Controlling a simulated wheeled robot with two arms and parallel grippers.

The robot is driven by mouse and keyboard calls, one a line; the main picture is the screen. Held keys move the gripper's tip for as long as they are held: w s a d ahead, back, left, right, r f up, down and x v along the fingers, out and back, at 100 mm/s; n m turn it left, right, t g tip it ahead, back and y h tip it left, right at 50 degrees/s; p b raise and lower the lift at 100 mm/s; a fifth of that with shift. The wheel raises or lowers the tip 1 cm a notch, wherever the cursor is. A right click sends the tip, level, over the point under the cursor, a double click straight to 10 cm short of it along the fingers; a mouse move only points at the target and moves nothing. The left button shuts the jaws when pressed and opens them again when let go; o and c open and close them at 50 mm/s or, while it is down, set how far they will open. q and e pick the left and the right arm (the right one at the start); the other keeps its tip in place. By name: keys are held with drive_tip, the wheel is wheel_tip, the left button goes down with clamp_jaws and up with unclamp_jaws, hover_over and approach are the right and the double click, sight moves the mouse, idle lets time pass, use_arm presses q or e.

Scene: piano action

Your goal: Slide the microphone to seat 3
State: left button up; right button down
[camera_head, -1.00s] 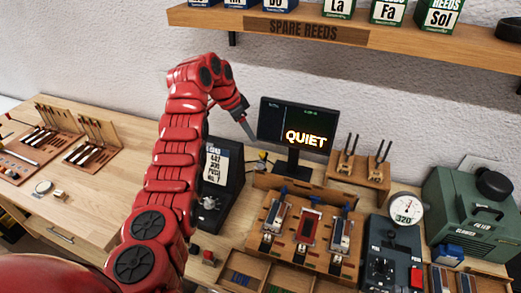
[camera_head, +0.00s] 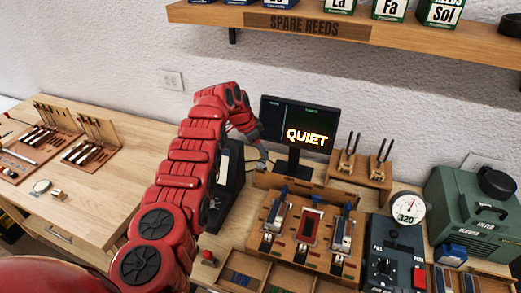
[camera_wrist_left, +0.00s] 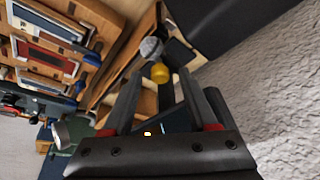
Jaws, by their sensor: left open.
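In the left wrist view a grey round head (camera_wrist_left: 151,48), which looks like the microphone, sits just beyond my left gripper (camera_wrist_left: 160,82). A yellow knob-like part (camera_wrist_left: 160,72) shows between the open fingertips, with no visible grip on it. In the head view my left gripper (camera_head: 262,157) is beside the monitor's base, and the microphone cannot be made out behind it. The wooden reed block (camera_head: 269,214) holds several reeds in a row; a red one (camera_head: 311,226) is in the middle. Seat numbers cannot be read. My right gripper is not in view.
The monitor (camera_head: 297,124) reads QUIET, behind the reed block. A black box (camera_head: 228,188) stands left, partly hidden by my arm. A wooden stand (camera_head: 360,172), a gauge (camera_head: 406,207) and a green blower (camera_head: 470,210) stand right. A shelf (camera_head: 400,38) hangs above.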

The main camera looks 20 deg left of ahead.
use_arm(q)
clamp_jaws()
idle(1.3)
